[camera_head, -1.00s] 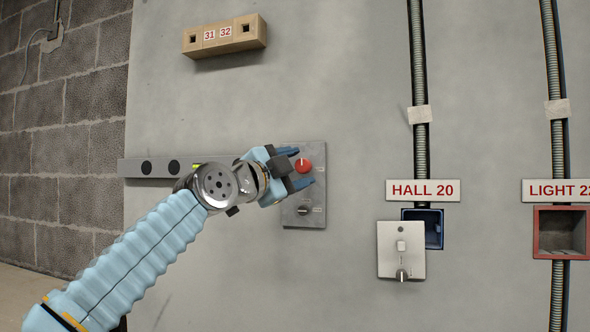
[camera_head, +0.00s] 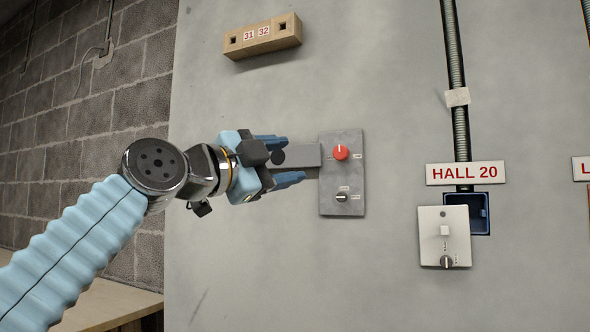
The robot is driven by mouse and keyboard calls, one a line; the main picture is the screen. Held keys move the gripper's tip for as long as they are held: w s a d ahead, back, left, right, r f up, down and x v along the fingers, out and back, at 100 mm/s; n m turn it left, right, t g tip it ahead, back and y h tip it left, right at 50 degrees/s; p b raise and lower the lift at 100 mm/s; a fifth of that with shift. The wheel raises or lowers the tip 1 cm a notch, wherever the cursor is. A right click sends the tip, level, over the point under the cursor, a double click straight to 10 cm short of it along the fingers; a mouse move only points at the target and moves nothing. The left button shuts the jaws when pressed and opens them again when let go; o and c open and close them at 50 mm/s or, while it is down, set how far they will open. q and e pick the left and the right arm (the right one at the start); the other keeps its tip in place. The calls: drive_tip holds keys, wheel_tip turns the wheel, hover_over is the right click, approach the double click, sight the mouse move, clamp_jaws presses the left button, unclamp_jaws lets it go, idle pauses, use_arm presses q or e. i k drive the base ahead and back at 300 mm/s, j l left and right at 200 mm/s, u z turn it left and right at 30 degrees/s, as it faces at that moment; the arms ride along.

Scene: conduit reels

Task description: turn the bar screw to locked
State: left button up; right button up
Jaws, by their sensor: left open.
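A grey metal bar (camera_head: 305,156) runs level along the wall panel, and its left part is hidden behind my left gripper. Its right end meets a grey plate (camera_head: 342,185). The plate carries a red round knob (camera_head: 341,152) with a white mark pointing up. Below it is a small dark knob (camera_head: 342,197) whose slot lies about level. The small labels beside both knobs are too small to read, and I cannot tell which part is the bar screw. My left gripper (camera_head: 294,159) is open in front of the bar, left of the red knob and apart from it. My right gripper is not in view.
A wooden block marked 31 32 (camera_head: 262,37) is mounted above. To the right are a HALL 20 sign (camera_head: 465,173), a conduit (camera_head: 457,90), a blue box (camera_head: 480,213) and a pale switch plate (camera_head: 444,237). A wooden bench (camera_head: 105,305) stands at lower left.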

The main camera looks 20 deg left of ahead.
sight(341, 197)
drive_tip(key=k+j, duration=0.3)
drive_tip(key=k, duration=0.15)
drive_tip(key=k+j, duration=0.25)
drive_tip(key=k, duration=0.25)
drive_tip(key=k+j, duration=0.3)
drive_tip(key=k, duration=0.15)
